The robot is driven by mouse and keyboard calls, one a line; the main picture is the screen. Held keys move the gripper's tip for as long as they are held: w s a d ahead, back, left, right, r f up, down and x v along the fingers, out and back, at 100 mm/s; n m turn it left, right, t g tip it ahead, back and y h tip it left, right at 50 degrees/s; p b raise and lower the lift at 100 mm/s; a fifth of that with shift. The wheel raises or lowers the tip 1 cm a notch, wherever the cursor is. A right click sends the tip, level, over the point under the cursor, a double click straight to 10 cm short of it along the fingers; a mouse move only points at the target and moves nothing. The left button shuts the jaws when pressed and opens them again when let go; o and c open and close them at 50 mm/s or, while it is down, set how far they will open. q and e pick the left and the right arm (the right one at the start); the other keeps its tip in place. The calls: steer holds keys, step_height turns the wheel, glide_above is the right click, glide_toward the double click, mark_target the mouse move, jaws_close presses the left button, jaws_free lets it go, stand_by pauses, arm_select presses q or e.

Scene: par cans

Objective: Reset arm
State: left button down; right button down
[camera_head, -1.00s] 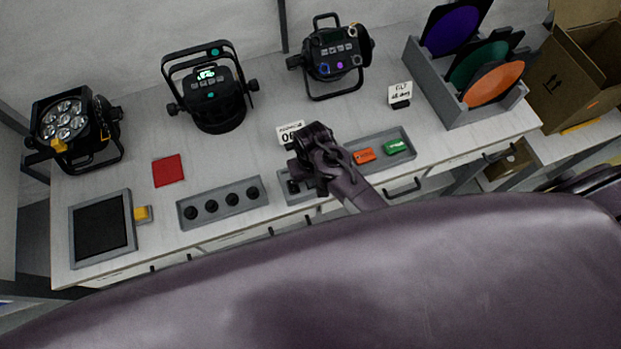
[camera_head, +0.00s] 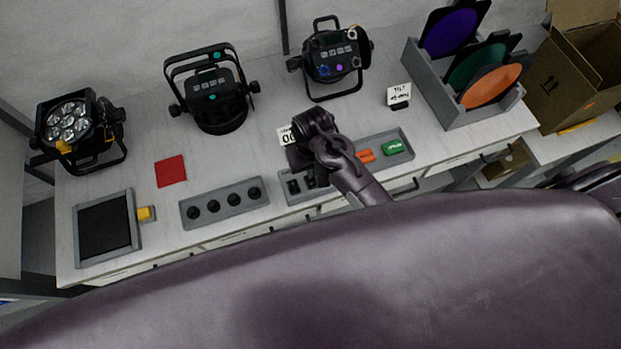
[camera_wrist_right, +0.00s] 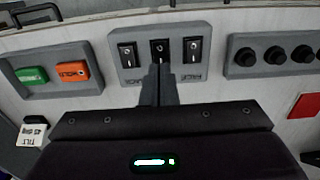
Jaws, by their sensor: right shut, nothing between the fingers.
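My right gripper (camera_head: 298,160) is above the table's front middle, over the grey switch panel (camera_head: 284,199), part of which it hides. In the right wrist view its dark fingers (camera_wrist_right: 160,84) are together and empty. Their tips appear in front of the lower part of the middle black rocker switch (camera_wrist_right: 159,50); I cannot tell whether they touch it. Two other rocker switches flank it. My left gripper is not in view.
Three stage lights, left (camera_head: 68,122), middle (camera_head: 210,98) and right (camera_head: 335,58), stand behind. A knob panel (camera_head: 225,203), green button (camera_head: 393,148), orange button (camera_head: 366,156), tilt card (camera_head: 398,94) and filter rack (camera_head: 437,93) are nearby. A red square (camera_head: 170,171) lies left.

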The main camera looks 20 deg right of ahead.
steer(key=shift+r, duration=0.35)
stand_by(0.3)
steer(key=s+d+r+n+t, duration=0.1)
steer(key=s+d+r+t, duration=0.1)
steer(key=s+d+r, duration=0.35)
steer(key=s+d+r+n+t, duration=0.1)
steer(key=s+d+r, duration=0.15)
steer(key=r, duration=0.55)
step_height(320, 180, down, 37)
steer(key=s+b, duration=0.2)
steer(key=b, duration=0.6)
steer(key=s+d+f+g+b, duration=0.1)
steer(key=s+f+b, duration=0.2)
steer(key=s+f, duration=0.7)
steer(key=s+d+f+g+b, duration=0.1)
steer(key=s+d+f+b, duration=0.1)
steer(key=s+f, duration=0.8)
step_height(320, 180, down, 5)
steer(key=shift+d+b, duration=0.15)
steer(key=shift+b, duration=0.65)
